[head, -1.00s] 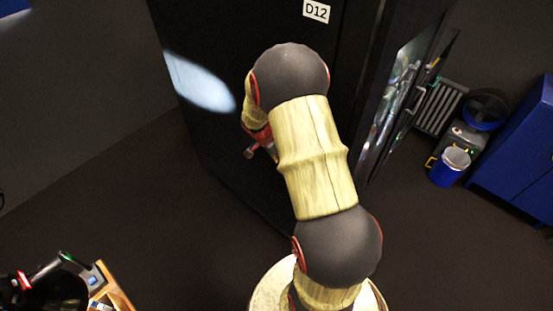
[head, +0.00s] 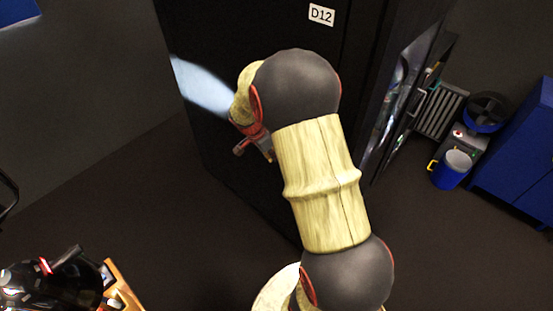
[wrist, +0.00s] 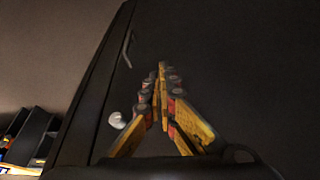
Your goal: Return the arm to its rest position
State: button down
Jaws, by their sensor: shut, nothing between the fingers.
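My arm (head: 322,185), pale yellow with dark grey joints, rises from the bottom of the head view and bends at a dark joint in front of a black cabinet (head: 265,35). Its end is mostly hidden behind that joint; a red part of the wrist (head: 255,142) shows to its left. In the wrist view my gripper (wrist: 162,70) has yellow fingers with grey and red joints. Its fingertips meet, with nothing between them. A dark surface fills the space ahead of it, and a small white ball-like thing (wrist: 117,120) shows left of the fingers.
The cabinet bears a D12 label (head: 321,15). At right are a radiator-like grille (head: 440,108), a blue bucket (head: 452,170) and a blue cabinet (head: 520,150). A wooden-edged bench (head: 122,288) with dark gear stands lower left. Floor (head: 150,215) between is clear.

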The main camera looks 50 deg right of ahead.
jog(key=v, duration=0.2)
jog(key=shift+s+a+r, duration=0.1)
jog(key=shift+a+r, duration=0.1)
jog(key=shift+r, duration=0.05)
jog(key=s+a+r+n+t+y, duration=0.1)
jog(key=s+a+r+n, duration=0.4)
jog(key=a, duration=0.5)
jog(key=s+a+r+n+t+y, duration=0.2)
jog(key=s+a+r+n+t, duration=0.1)
jog(key=s+a+r+n, duration=0.3)
jog(key=s+a+r+n+t+y, duration=0.1)
jog(key=s+a+r+n+t, duration=0.1)
jog(key=s+a+r+n, duration=0.3)
jog(key=a+r+n, duration=0.3)
jog(key=a+r, duration=0.3)
jog(key=a, duration=0.2)
jog(key=shift+s+a+r, duration=0.15)
jog(key=shift+s+a, duration=0.2)
jog(key=shift+a, duration=0.05)
